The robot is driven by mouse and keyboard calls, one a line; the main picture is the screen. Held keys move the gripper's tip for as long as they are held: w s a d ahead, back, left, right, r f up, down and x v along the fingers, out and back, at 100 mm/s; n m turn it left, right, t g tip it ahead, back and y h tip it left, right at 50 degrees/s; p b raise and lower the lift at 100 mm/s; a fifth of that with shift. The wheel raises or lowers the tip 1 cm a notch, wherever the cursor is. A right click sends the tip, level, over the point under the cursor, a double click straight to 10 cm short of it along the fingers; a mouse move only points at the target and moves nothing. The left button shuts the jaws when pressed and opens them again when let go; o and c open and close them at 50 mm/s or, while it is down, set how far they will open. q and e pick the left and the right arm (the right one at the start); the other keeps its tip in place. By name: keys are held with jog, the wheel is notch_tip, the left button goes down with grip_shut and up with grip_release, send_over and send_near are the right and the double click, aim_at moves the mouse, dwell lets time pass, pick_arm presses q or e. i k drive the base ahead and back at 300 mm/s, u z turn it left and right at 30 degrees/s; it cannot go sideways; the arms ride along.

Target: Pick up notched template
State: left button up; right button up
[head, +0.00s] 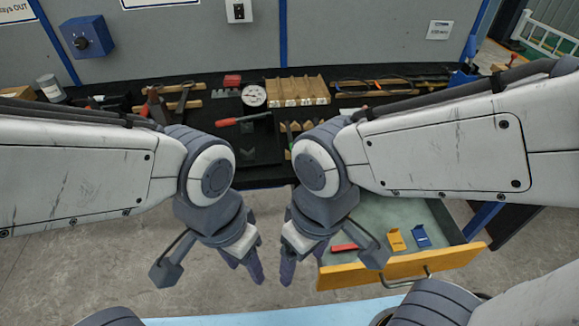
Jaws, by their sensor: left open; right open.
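My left gripper (252,266) hangs in front of the bench, pointing down, open and empty. My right gripper (289,266) hangs just to its right, also pointing down, open and empty. Both are well short of the wooden block and touch nothing. My arms hide parts of the bench front.
A drawer (400,268) stands open at the right, holding red, yellow and blue items. A red-handled tool (240,119), a white round dial (253,96), a red block (232,80) and a can (50,88) are on the bench. Wooden racks (375,93) lie right of the block.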

aim_at(228, 93)
jog(key=u, duration=1.7)
jog(key=i, duration=1.65)
jog(key=z, duration=0.8)
